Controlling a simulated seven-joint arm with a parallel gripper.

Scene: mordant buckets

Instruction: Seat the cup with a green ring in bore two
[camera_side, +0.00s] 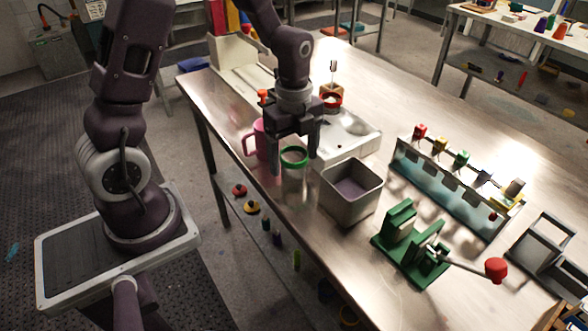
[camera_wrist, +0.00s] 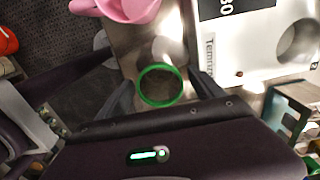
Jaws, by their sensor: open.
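The cup with a green ring (camera_side: 293,172) stands upright on the table at the near edge, left of the metal bin. Its green rim shows as a circle (camera_wrist: 161,102) in the wrist view, with the body hard to make out. My gripper (camera_side: 293,154) is open, pointing down, with one finger on each side of the cup. I cannot tell whether the fingers touch it. A white block (camera_side: 352,142) lies behind and to the right. One round bore shows in it in the wrist view (camera_wrist: 300,40); I cannot read which number it has.
A pink mug (camera_side: 258,138) stands close to my gripper's left. A red-ringed cup (camera_side: 331,100) is at the white block's far end. The square metal bin (camera_side: 338,198), a green press (camera_side: 405,258) and a rack with several coloured-top items (camera_side: 443,188) stand to the right.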

